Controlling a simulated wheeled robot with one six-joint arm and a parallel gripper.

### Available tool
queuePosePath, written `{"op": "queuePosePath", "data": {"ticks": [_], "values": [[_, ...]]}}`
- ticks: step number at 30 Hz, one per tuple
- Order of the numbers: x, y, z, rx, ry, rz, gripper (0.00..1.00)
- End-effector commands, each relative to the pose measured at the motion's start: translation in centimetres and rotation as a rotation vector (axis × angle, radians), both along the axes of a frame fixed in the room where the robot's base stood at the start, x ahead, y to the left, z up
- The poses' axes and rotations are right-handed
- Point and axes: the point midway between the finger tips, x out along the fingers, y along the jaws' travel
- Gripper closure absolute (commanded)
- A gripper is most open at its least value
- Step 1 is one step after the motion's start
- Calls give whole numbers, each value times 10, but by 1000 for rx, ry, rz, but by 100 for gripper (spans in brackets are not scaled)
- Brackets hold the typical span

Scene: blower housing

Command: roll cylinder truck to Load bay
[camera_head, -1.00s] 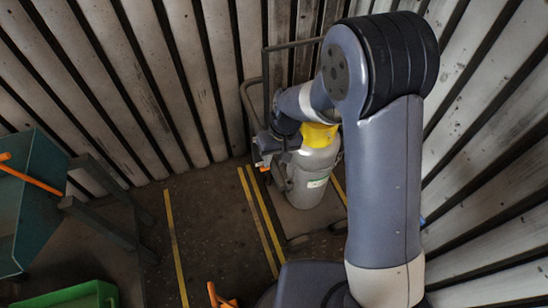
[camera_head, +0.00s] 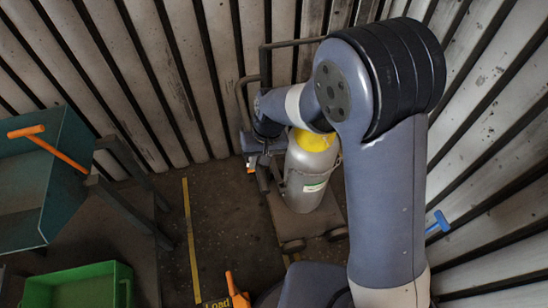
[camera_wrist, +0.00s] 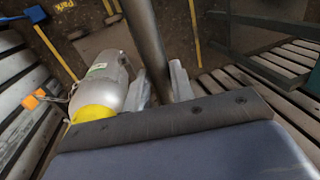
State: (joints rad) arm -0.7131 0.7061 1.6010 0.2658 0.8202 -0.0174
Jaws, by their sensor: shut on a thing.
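The cylinder truck (camera_head: 250,108) has a dark tube frame and a flat base plate with small wheels. It carries an upright grey gas cylinder (camera_head: 308,186) with a yellow top and a green-white label. In the wrist view the cylinder (camera_wrist: 105,75) lies left of a dark truck bar (camera_wrist: 148,40). My gripper (camera_wrist: 163,85) is shut on this bar, one finger on each side. In the head view my arm hides part of the cylinder top and the grip.
A teal bin (camera_head: 45,190) on a dark stand with an orange handle is at left. A green crate (camera_head: 80,287) is below it. A yellow floor line (camera_head: 191,240) runs between stand and truck. Slatted walls (camera_head: 190,80) close the back and right. A blue handle (camera_head: 437,223) is at right.

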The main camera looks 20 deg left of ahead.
Motion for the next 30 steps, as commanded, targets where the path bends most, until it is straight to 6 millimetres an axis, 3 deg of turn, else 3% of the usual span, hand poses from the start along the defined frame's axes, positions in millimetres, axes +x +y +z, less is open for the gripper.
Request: {"op": "queuePosePath", "data": {"ticks": [30], "values": [[-102,166,0,2,0,4,100]]}}
